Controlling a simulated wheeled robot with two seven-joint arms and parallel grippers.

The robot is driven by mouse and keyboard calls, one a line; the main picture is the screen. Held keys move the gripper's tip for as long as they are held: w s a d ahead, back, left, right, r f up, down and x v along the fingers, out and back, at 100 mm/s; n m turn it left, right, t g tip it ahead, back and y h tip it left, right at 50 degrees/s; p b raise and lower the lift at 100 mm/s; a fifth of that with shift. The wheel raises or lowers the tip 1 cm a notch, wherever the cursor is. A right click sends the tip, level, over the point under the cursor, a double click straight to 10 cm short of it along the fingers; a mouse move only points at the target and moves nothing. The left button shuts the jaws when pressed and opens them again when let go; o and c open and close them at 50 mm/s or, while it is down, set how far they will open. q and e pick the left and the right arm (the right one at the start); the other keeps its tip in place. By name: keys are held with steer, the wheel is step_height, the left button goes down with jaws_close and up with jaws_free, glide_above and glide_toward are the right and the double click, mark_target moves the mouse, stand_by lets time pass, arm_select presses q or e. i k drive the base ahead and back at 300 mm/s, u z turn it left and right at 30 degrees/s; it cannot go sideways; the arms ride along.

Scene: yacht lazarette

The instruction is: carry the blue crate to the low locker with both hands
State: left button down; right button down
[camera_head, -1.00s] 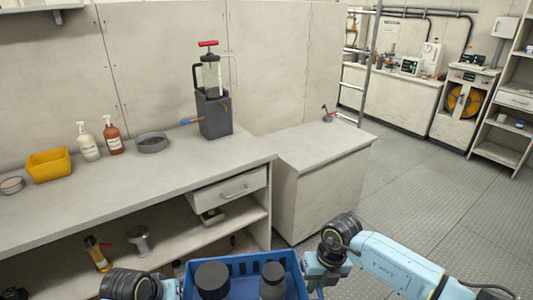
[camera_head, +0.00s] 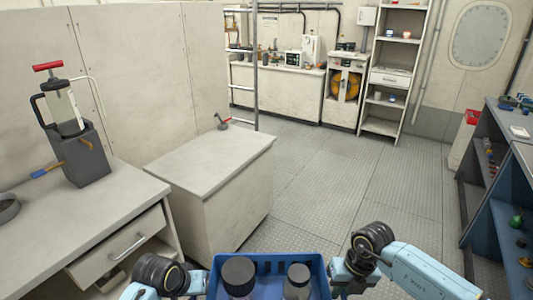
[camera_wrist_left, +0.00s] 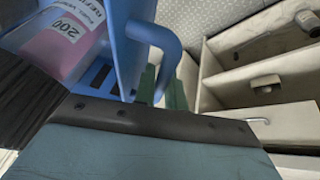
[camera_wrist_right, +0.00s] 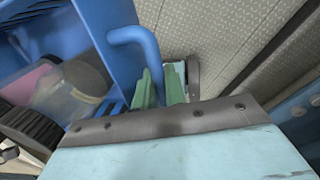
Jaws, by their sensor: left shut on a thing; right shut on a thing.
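The blue crate (camera_head: 268,266) is at the bottom middle of the head view, with its lower part cut off by the frame. Two dark-lidded jars, a left one (camera_head: 239,272) and a right one (camera_head: 298,274), stand inside it. My right gripper (camera_wrist_right: 160,92) is shut on the crate's right handle (camera_wrist_right: 140,45). My left gripper (camera_wrist_left: 162,92) is shut on the left handle (camera_wrist_left: 158,42). A low, pale cabinet (camera_head: 225,205), which appears to be the low locker, stands ahead and left of the crate, apart from it.
A workbench (camera_head: 100,215) with a half-open drawer (camera_head: 122,250) is at the left. A dark shelf unit (camera_head: 480,190) stands at the right. Open grey floor (camera_head: 330,185) lies ahead, with a tall shelf (camera_head: 396,70) and a ladder (camera_head: 255,65) farther back.

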mark_target(214, 158)
steer(key=z, duration=0.5)
steer(key=i, duration=2.9)
steer(key=u, duration=1.15)
steer(key=i, duration=0.55)
steer(key=u, duration=0.95)
steer(key=i, duration=0.4)
steer(key=u, duration=0.35)
